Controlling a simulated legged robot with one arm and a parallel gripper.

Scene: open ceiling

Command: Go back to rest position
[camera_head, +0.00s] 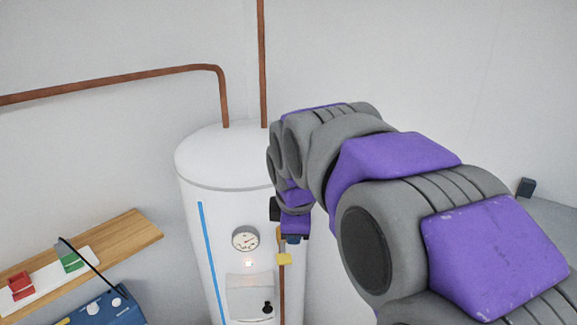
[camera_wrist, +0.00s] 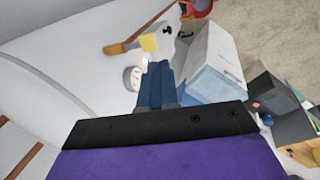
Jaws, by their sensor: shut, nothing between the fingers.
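My gripper (camera_head: 293,238) is at the end of my purple and grey arm, in front of the right side of a white cylindrical tank (camera_head: 225,160). In the wrist view my gripper (camera_wrist: 159,66) shows two blue fingers close together, with nothing held. The fingertips appear beside the tank's round gauge (camera_wrist: 132,77) in that view. In the head view the gauge (camera_head: 245,238) is left of my gripper. A yellow tag (camera_head: 284,259) shows just below the gripper. My arm hides part of the tank's right side.
Copper pipes (camera_head: 225,95) rise from the tank top. At lower left are a wooden shelf (camera_head: 140,232) with red and green switches, and a blue case (camera_head: 105,308). A pale box (camera_wrist: 212,65) is right of the fingers in the wrist view. The upper right wall is clear.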

